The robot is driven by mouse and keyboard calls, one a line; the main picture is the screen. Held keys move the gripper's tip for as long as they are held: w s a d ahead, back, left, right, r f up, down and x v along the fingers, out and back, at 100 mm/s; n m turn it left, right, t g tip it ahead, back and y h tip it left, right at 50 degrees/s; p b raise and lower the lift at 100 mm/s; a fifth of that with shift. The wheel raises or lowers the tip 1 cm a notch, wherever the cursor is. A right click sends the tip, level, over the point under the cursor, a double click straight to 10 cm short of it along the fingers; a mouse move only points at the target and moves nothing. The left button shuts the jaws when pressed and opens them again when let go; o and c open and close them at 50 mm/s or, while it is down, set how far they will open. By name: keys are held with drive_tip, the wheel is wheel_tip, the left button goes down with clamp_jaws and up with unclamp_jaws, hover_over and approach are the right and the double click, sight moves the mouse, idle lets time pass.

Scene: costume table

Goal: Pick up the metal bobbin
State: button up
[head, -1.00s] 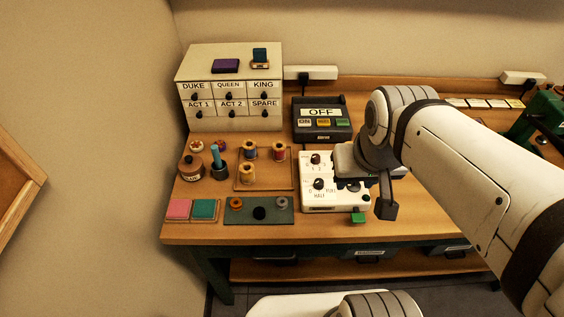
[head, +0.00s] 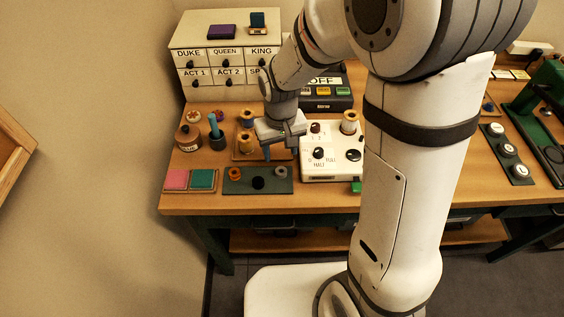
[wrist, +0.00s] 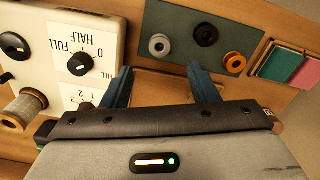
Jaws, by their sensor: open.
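The metal bobbin (head: 281,172) is a small grey ring lying on the right part of a dark green mat (head: 240,187). In the wrist view the bobbin (wrist: 159,45) shows whole, just beyond the fingertips. An orange bobbin (head: 235,173) lies on the mat's left part, with a black round piece (head: 258,183) between them. My gripper (head: 282,153) is open and empty, behind and above the mat in the head view. In the wrist view its two blue fingers (wrist: 160,73) stand apart, with the metal bobbin roughly in line with the gap between them.
A wooden spool tray (head: 236,158) is behind, partly hidden by my gripper.

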sight(281, 167)
drive_tip(key=shift+f+p, duration=0.75)
drive_tip(key=shift+f, duration=3.2)
drive_tip(key=shift+c, duration=0.3)
drive_tip(key=c, duration=1)
